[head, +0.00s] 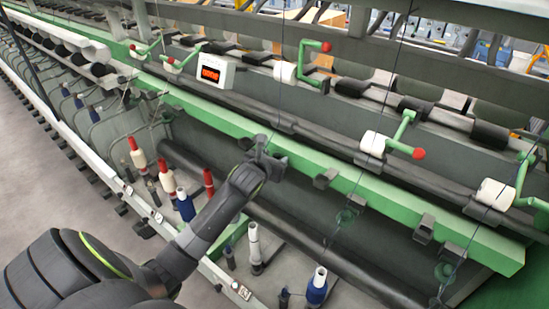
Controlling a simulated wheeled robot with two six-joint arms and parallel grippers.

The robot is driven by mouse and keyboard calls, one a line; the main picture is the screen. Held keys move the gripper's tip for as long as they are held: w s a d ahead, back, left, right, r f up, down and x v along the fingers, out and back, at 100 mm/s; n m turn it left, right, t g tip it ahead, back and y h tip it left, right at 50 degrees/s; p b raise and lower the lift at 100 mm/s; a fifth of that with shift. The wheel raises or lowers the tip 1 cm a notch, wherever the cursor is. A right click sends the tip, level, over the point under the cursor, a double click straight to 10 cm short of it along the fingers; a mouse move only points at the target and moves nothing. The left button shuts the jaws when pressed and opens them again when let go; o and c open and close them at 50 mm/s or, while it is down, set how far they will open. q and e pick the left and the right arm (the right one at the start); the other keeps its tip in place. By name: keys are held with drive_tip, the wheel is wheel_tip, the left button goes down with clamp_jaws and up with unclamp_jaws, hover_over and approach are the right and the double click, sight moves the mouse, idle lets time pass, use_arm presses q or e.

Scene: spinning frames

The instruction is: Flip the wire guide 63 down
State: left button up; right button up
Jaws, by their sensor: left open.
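Several wire guides, green cranked levers with red tips on white cylinders, line the machine's rail. I cannot read which is number 63. One wire guide (303,60) stands upright above my left gripper, its red tip high. Another wire guide (402,130) is to the right, its red tip low near its white cylinder (373,143). A third guide (524,175) is at the right edge. Two smaller guides (152,47) are at the upper left. My left gripper (268,155) is open and empty, in front of the green rail, below and apart from the guides. My right gripper is out of view.
A long green rail (345,180) with dark brackets runs diagonally below the guides. A white counter box (213,73) with red digits sits at upper left. Bobbins stand below, including red-tipped ones (167,176) and a blue one (317,287). Thin threads hang vertically. Grey floor lies at left.

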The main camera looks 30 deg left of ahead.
use_arm(q)
drive_tip(key=shift+w+a+f, duration=0.1)
drive_tip(key=shift+w+f, duration=0.05)
drive_tip(key=shift+w, duration=0.15)
